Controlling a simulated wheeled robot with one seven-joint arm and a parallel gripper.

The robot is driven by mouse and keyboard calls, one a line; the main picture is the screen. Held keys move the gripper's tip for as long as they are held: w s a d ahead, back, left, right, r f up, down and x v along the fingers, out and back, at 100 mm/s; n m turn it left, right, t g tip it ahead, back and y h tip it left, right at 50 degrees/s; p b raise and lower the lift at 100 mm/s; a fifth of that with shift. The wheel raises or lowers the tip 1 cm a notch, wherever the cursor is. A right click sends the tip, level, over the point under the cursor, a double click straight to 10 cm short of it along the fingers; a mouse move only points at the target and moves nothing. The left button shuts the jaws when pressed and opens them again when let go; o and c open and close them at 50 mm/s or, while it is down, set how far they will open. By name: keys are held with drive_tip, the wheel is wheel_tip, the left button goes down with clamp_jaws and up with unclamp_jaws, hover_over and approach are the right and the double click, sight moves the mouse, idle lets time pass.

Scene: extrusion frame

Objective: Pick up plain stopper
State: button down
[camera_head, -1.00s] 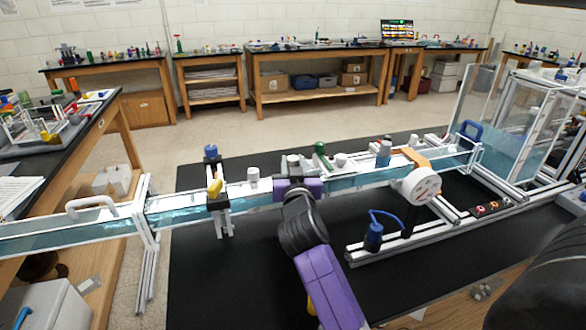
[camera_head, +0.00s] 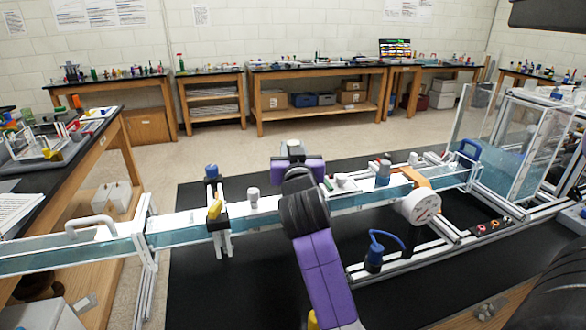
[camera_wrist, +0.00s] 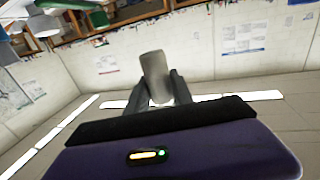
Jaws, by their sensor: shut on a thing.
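My gripper (camera_head: 292,156) is held up above the long water channel (camera_head: 180,229), with my purple wrist below and in front of it. A plain pale stopper (camera_head: 293,147) sits at its tip in the head view. In the wrist view the stopper (camera_wrist: 155,70) is a plain grey-white cylinder, slightly tilted, between the two dark fingers of the gripper (camera_wrist: 158,93). The fingers are shut on its lower part. It appears clear of the channel.
Another white stopper (camera_head: 253,197) stands on the channel left of my arm.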

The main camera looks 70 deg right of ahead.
sight(293, 142)
wheel_tip(293, 142, up, 10)
drive_tip(key=shift+r, duration=0.1)
